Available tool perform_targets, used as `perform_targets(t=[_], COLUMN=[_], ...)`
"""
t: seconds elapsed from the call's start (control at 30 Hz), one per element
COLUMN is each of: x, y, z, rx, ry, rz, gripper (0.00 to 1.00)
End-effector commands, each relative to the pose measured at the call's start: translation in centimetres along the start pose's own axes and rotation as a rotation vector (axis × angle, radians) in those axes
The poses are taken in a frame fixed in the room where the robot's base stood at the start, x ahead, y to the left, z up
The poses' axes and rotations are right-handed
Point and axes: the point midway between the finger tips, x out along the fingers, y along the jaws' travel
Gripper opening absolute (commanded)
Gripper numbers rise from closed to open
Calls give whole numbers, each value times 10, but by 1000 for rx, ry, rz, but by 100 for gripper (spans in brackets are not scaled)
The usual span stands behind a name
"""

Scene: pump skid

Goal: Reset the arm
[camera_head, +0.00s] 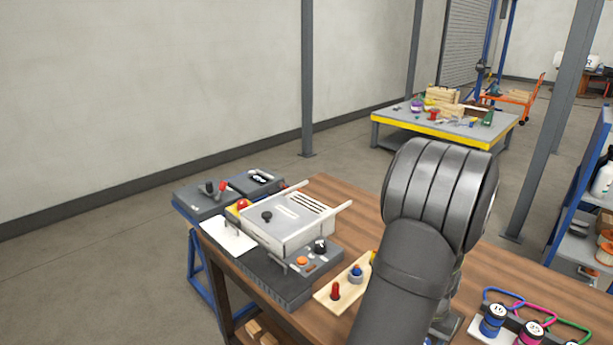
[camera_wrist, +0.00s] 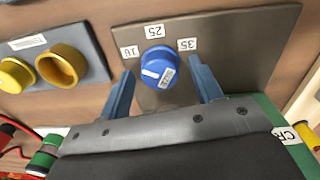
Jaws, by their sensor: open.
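My gripper (camera_wrist: 160,66) shows in the wrist view with its two blue fingers spread apart and nothing held between them. A blue round knob (camera_wrist: 152,75) with a white mark and a small label shows between and beyond the fingertips, apart from them in the picture. The knob sits on a brown-grey plate (camera_wrist: 225,40) with labels 16, 25 and 35 around it. In the head view my arm reaches over the wooden bench and hides my gripper and the knob.
Beside the plate is a grey panel with a yellow ring (camera_wrist: 62,65). On the bench (camera_head: 360,205) are a grey-white box unit (camera_head: 295,225), a tray with a red peg (camera_head: 335,291), and numbered cylinders with coloured loops (camera_head: 493,320). A yellow-edged table (camera_head: 430,138) stands behind.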

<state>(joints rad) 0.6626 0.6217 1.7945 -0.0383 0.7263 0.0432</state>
Motion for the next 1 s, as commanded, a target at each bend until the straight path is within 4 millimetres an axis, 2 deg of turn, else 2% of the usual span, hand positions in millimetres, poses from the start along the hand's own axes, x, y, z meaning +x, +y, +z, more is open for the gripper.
perform_targets(t=[0.6,1.0], x=[0,0], y=[0,0], z=[0,0], rx=[486,593], ry=[-12,-15], rz=[0,0], gripper=[59,59])
